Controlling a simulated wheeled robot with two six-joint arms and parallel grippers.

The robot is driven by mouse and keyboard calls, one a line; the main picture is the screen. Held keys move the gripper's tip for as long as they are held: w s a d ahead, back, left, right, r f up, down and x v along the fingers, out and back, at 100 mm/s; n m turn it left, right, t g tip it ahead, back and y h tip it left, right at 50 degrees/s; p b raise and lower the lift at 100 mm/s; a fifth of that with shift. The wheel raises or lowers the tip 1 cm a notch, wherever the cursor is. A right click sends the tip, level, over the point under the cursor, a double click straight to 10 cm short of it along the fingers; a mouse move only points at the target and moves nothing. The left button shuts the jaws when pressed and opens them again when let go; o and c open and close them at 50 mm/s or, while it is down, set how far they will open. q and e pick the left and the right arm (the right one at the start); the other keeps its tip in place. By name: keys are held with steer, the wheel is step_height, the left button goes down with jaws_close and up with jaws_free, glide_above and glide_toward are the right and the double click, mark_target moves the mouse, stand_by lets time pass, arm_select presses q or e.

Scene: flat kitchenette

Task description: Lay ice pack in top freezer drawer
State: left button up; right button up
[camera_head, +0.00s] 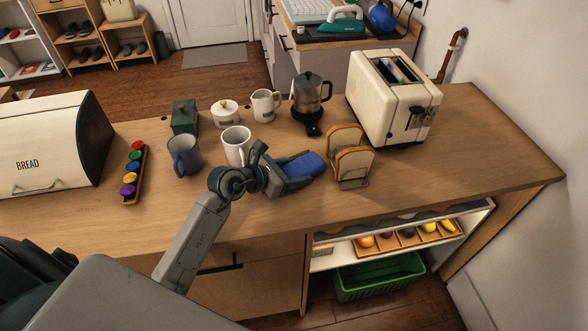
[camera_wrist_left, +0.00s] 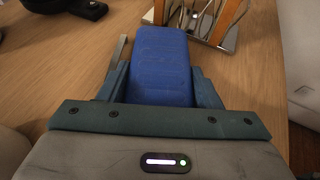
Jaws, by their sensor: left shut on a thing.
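A blue ice pack (camera_head: 304,165) is held between the fingers of my left gripper (camera_head: 292,176), over the wooden counter. In the left wrist view the blue pack (camera_wrist_left: 161,65) sticks out forward between the two teal fingers (camera_wrist_left: 160,92), which are closed on its sides. I cannot tell whether the pack touches the counter. The open lit compartment (camera_head: 330,256) below the counter has a shelf with fruit; no freezer drawer can be made out for certain. My right gripper is not in view.
A toast rack (camera_head: 354,184) with bread stands just right of the pack. A white mug (camera_head: 236,146), a blue mug (camera_head: 184,156) and a coffee pot (camera_head: 309,93) stand behind. A toaster (camera_head: 390,100) is at the back right. A green basket (camera_head: 380,279) sits below the counter. The right counter end is clear.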

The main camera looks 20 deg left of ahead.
arm_select(q)
steer(key=shift+f, duration=0.15)
steer(key=o, duration=1)
